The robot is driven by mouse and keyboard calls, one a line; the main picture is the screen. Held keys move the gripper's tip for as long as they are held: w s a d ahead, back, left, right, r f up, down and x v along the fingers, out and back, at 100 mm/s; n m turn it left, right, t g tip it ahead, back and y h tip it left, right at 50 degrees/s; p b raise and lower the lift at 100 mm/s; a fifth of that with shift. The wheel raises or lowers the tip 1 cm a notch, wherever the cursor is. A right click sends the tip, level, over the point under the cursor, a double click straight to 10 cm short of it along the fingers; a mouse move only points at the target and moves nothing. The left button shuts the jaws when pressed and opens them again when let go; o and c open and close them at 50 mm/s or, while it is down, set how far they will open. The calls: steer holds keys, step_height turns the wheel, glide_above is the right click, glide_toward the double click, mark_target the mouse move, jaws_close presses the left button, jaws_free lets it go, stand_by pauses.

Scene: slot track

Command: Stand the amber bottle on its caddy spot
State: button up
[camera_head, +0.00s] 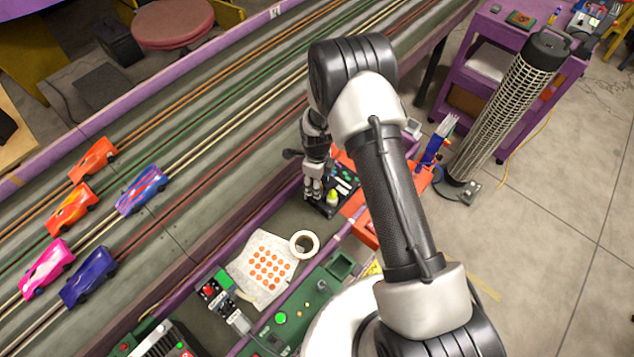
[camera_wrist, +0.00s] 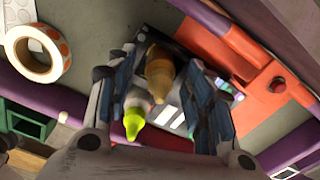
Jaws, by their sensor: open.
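The amber bottle (camera_wrist: 159,72) shows in the wrist view between the two fingers of my gripper (camera_wrist: 165,82). The fingers are open, one on each side of it, and I cannot tell whether either touches it. In the head view my gripper (camera_head: 314,188) points down at the dark caddy (camera_head: 322,210), and the amber bottle is hidden or too small to tell. A pale bottle with a yellow-green tip (camera_wrist: 134,119) sits close by the left finger. It also shows in the head view (camera_head: 332,198) right of the fingers. The bottle's caddy spot cannot be made out.
An orange-red holder (camera_wrist: 262,82) stands right of the caddy. A tape roll (camera_head: 304,244) and a sheet of orange dots (camera_head: 268,268) lie on the bench nearer my base. A green box (camera_head: 341,265) is beside them. Slot cars (camera_head: 140,190) stand on the track at left.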

step_height(320, 180, up, 12)
steer(key=p, duration=0.2)
steer(key=shift+f+p, duration=0.1)
steer(key=shift+p, duration=0.3)
step_height(320, 180, up, 10)
steer(key=d+n, duration=0.2)
steer(key=n, duration=0.2)
step_height(320, 180, up, 14)
steer(key=n+t, duration=0.2)
steer(key=n, duration=0.4)
glide_above(323, 185)
steer(key=s+d, duration=0.4)
steer(key=s, duration=0.2)
steer(key=s+d+r+n+t, duration=0.1)
steer(key=s+r+n, duration=0.4)
steer(key=s, duration=0.5)
steer(key=s+d+r+n+t, duration=0.1)
steer(key=s+d+r+n, duration=0.2)
steer(key=s+r+n, duration=0.2)
steer(key=s+n, duration=0.3)
steer(key=s, duration=0.3)
steer(key=shift+d+r+t, duration=0.3)
steer(key=shift+d+r, duration=0.1)
